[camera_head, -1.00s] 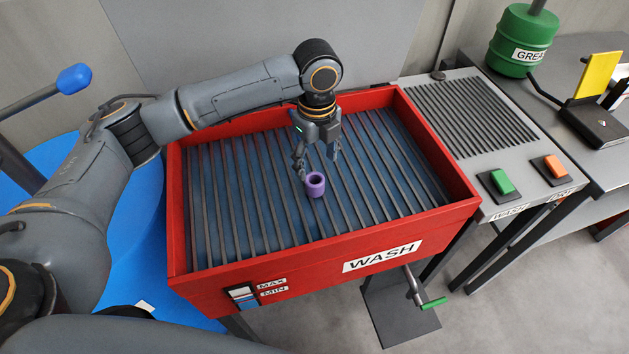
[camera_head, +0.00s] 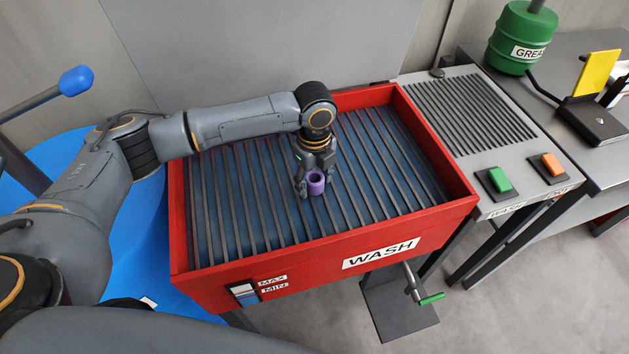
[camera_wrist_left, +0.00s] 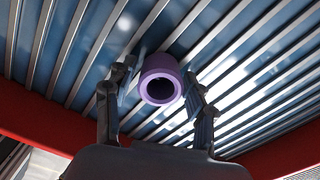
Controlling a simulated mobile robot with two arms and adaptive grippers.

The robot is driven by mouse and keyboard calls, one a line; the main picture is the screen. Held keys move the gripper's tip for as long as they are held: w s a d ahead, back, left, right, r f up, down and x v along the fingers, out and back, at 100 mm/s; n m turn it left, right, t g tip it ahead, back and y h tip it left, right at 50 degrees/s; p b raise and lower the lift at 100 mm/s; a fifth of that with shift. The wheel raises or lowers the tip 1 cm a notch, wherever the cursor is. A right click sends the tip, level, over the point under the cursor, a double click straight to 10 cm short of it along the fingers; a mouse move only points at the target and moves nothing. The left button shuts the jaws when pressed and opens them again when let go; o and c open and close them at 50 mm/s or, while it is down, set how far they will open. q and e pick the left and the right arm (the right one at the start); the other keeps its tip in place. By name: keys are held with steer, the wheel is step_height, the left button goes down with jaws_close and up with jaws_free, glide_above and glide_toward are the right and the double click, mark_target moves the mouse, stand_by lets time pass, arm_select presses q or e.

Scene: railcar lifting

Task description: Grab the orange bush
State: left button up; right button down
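The only bush in view is purple (camera_head: 316,182), not orange. It is a short hollow cylinder on the slatted grate of the red wash tub (camera_head: 400,229). My left gripper (camera_head: 309,187) is low over the grate, with its fingers around the bush. In the left wrist view the purple bush (camera_wrist_left: 158,88) lies between the fingertips of the left gripper (camera_wrist_left: 157,76). The fingers are open, with a gap visible on each side of the bush. My right gripper is not in view.
The tub's red walls surround the grate. To the right is a grey panel with a green button (camera_head: 500,180) and an orange button (camera_head: 553,165). A green grease container (camera_head: 521,40) and a yellow plate (camera_head: 598,74) stand further back.

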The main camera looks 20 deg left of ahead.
arm_select(q)
jaws_close()
steer(key=shift+w+r, duration=0.1)
steer(key=shift+r, duration=0.1)
